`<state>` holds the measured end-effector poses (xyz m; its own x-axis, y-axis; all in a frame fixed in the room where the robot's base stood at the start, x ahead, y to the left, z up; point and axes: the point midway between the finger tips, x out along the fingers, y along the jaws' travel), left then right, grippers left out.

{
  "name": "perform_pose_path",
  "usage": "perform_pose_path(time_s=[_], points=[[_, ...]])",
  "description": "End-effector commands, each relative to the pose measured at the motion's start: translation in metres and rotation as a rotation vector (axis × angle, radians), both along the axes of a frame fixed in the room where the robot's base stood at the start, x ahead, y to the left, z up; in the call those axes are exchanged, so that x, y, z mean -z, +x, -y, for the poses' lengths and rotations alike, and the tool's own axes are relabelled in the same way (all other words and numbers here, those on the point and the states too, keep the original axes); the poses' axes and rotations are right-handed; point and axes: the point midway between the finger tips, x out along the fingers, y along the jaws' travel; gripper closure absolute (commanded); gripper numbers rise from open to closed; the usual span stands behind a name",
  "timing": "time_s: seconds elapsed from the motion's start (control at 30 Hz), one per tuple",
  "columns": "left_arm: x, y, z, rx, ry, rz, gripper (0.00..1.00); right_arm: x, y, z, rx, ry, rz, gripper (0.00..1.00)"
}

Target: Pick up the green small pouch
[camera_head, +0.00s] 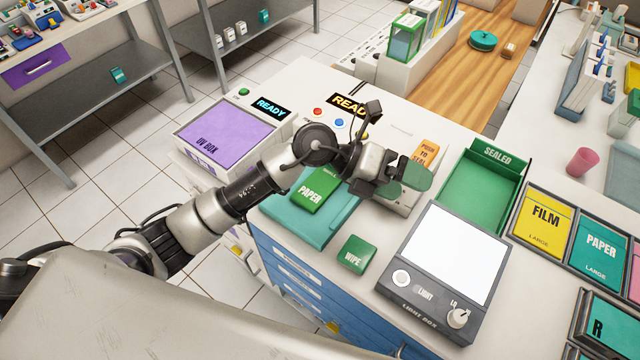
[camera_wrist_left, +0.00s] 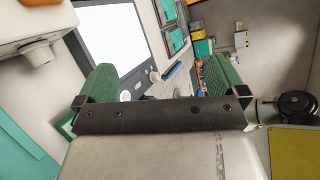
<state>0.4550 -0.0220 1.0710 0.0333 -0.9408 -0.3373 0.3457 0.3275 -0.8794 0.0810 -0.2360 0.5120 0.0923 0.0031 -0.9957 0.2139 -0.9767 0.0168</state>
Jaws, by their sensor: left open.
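The green small pouch (camera_head: 316,192), marked PAPER, lies on a teal tray or mat (camera_head: 335,232) near the counter's front edge. My arm crosses just above and partly hides it. My left gripper (camera_head: 403,182) is to the right of the pouch, between it and the green SEALED tray, with its green finger pads apart. In the left wrist view the gripper (camera_wrist_left: 160,70) is open with nothing between the pads. The pouch does not show there; a teal surface (camera_wrist_left: 22,140) is at the lower left. My right gripper is out of view.
A light box (camera_head: 455,255) and a green WIPE block (camera_head: 357,254) stand in front. The SEALED tray (camera_head: 483,190) is at the right, beside FILM (camera_head: 545,222) and PAPER LARGE (camera_head: 600,248) bins. A sealer (camera_head: 412,203) is behind my gripper. A purple UV box (camera_head: 228,137) is at the left.

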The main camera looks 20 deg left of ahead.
Motion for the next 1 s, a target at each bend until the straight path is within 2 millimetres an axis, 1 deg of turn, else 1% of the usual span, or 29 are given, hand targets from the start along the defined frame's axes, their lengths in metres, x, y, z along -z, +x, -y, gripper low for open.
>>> perform_pose_path(time_s=[0.03,0.07,0.1,0.17,0.2,0.3,0.4,0.43,0.53,0.6,0.8,1.0], points=[[0.015,0.009,-0.013,0.04,0.169,0.026,0.0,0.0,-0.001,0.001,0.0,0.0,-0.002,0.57],[0.024,0.013,-0.022,0.059,0.273,0.036,0.0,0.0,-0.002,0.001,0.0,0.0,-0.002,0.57],[0.035,0.02,-0.036,0.078,0.409,0.044,0.0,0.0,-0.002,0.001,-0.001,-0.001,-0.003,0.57],[0.047,0.03,-0.062,0.09,0.602,0.043,0.0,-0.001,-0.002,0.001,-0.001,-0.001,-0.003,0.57],[0.052,0.038,-0.079,0.089,0.718,0.039,0.0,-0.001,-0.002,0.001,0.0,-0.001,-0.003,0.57],[0.055,0.052,-0.118,0.068,0.961,0.017,0.0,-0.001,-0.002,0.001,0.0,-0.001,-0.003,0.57],[0.051,0.061,-0.146,0.038,1.121,-0.009,0.0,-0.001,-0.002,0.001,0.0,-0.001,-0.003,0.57],[0.05,0.062,-0.152,0.031,1.154,-0.015,0.0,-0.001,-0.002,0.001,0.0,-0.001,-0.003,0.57],[0.051,0.065,-0.164,0.017,1.217,-0.031,0.0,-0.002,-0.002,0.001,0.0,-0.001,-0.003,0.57],[0.059,0.065,-0.166,0.014,1.232,-0.038,0.0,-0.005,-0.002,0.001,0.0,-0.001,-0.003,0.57],[0.091,0.064,-0.166,0.016,1.231,-0.038,0.0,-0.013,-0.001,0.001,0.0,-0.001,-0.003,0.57],[0.106,0.064,-0.166,0.016,1.229,-0.035,0.0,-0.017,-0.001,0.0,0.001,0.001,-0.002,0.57]])
